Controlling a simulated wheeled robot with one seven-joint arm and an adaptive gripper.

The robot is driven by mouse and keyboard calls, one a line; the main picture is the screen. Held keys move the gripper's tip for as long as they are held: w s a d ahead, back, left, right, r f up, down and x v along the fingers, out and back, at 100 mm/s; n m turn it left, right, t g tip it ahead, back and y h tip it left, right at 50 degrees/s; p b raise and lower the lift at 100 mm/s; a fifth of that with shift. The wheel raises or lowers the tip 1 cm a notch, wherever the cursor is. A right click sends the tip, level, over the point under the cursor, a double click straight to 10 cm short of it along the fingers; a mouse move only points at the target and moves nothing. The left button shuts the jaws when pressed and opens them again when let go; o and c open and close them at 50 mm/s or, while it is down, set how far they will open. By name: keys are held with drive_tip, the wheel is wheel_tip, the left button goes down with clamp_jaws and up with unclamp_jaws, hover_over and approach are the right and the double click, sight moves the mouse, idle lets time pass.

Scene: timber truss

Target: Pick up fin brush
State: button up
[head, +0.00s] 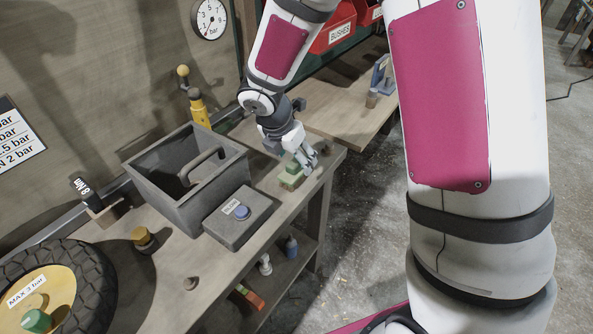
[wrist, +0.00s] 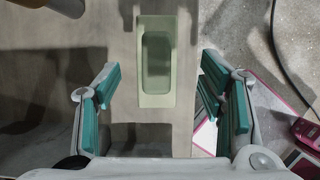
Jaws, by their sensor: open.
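A green block-like item (head: 291,176), which may be the fin brush, lies on the workbench near its right end. In the wrist view it is a pale green oblong (wrist: 156,100) with a darker, raised or recessed rounded middle; I cannot tell which. My gripper (head: 309,163) is open and empty, pointing down close above the green item. In the wrist view the item lies between the two teal-padded fingers, with a gap on each side. No bristles can be made out.
A grey open box with a handle (head: 150,182) and a grey block with a blue button (head: 222,230) stand left of my gripper. A tyre (head: 95,285) lies at the lower left. The bench's front edge is close to the green item.

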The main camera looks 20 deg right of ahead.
sight(295, 161)
drive_tip(key=x, duration=0.1)
drive_tip(key=b+x, duration=0.1)
drive_tip(key=x, duration=0.3)
drive_tip(key=shift+a+f, duration=0.2)
drive_tip(key=shift+a, duration=0.05)
drive_tip(key=c, duration=1.4)
drive_tip(key=shift+c, duration=0.2)
drive_tip(key=shift+r, duration=0.1)
drive_tip(key=shift+r, duration=0.45)
wheel_tip(295, 161, up, 3)
drive_tip(key=shift+s+a+f+p, duration=0.1)
drive_tip(key=shift+s+p, duration=0.1)
drive_tip(key=shift+p, duration=0.2)
drive_tip(key=s+a, duration=0.2)
drive_tip(key=s, duration=0.5)
drive_tip(key=s+a+r, duration=0.1)
drive_tip(key=s+a, duration=0.1)
drive_tip(key=s, duration=0.6)
drive_tip(key=shift+a, duration=0.35)
drive_tip(key=shift+r, duration=0.1)
